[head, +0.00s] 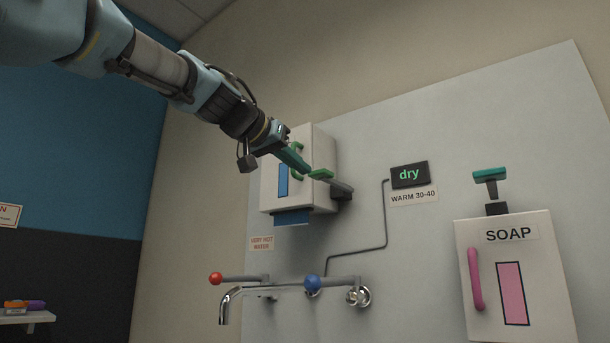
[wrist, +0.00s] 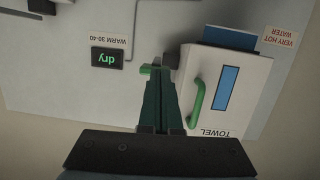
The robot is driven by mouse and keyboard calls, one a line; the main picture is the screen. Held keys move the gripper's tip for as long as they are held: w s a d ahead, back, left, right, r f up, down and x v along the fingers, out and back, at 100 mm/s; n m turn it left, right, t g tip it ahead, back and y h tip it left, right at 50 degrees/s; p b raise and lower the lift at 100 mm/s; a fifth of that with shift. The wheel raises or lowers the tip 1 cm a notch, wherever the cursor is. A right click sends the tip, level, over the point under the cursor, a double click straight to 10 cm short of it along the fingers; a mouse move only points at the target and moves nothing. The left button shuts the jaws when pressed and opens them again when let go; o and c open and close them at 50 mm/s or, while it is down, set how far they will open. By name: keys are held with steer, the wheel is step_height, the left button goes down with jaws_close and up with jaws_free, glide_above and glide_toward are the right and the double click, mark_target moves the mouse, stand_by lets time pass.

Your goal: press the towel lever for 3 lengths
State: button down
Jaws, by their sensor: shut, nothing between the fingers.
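The white towel dispenser (head: 318,170) hangs on the wall panel, with a green handle and a blue window on its front. Blue towel (head: 293,217) shows below its bottom edge. Its lever sticks out at the side and ends in a green pad (head: 321,174). My gripper (head: 305,168) is shut and empty, with its tips right at the pad; I cannot tell whether they touch it. In the wrist view the shut fingers (wrist: 160,90) point at the green pad (wrist: 146,69), beside the dispenser marked TOWEL (wrist: 190,88).
A soap dispenser (head: 544,270) with a teal-topped pump is at the right. A tap (head: 224,305) with red (head: 215,279) and blue (head: 312,282) knobbed levers is below. A small display (head: 410,174) reads "dry". A shelf (head: 25,318) with coloured items is at lower left.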

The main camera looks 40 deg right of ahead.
steer(key=b+v, duration=0.1)
steer(key=v, duration=0.6)
steer(key=shift+a+r, duration=0.1)
steer(key=shift+r, duration=0.05)
stand_by(0.3)
